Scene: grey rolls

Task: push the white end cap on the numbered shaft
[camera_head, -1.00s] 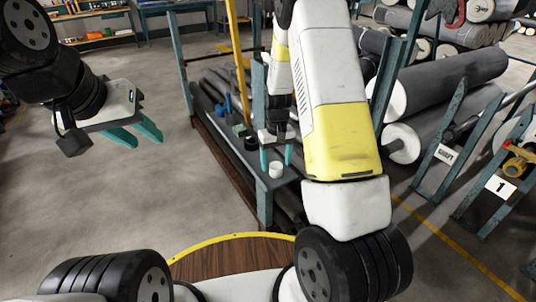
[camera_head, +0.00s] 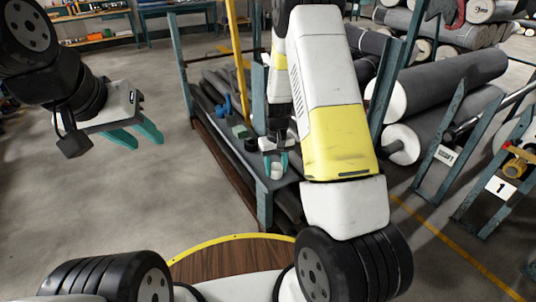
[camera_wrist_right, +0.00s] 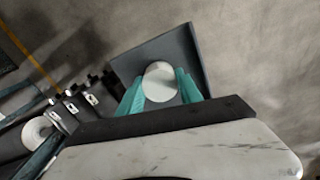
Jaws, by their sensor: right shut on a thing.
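The white end cap (camera_head: 278,171) is a small white cylinder at the near end of a narrow grey shelf (camera_head: 262,178). My right gripper (camera_head: 274,164) is shut on it, with the teal fingers on either side. In the right wrist view the cap (camera_wrist_right: 160,82) shows as a round white disc between the teal fingertips (camera_wrist_right: 160,90), above the dark shelf end. My left gripper (camera_head: 137,137) is open and empty over bare floor at the left. A rack on the right carries a sign "1" (camera_head: 501,188); a shaft (camera_head: 465,127) shows near another small sign whose lettering is hard to read.
Blue and dark green items (camera_head: 228,106) stand farther along the shelf. Large grey rolls (camera_head: 440,80) lie on blue-green stands at the right. A yellow upright pole (camera_head: 238,60) rises behind the shelf. The floor at the left is clear.

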